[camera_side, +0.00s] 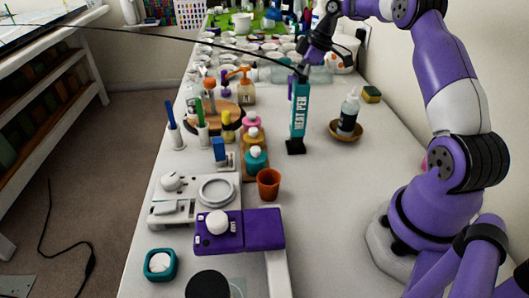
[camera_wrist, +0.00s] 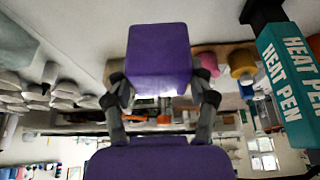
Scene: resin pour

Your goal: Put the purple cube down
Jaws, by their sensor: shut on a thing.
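The purple cube (camera_wrist: 158,58) is large at the top centre of the wrist view. My gripper (camera_wrist: 160,92) is shut on it, with one grey finger on each side of the cube. In the side view my gripper (camera_side: 303,68) is above the far part of the table, just behind the top of the heat pen.
The teal heat pen (camera_side: 299,112) stands upright close to my gripper and also shows in the wrist view (camera_wrist: 285,75). Several white cups (camera_side: 225,58) crowd the far table. A bottle in a wooden bowl (camera_side: 346,130) stands right. Bare table lies at the front right.

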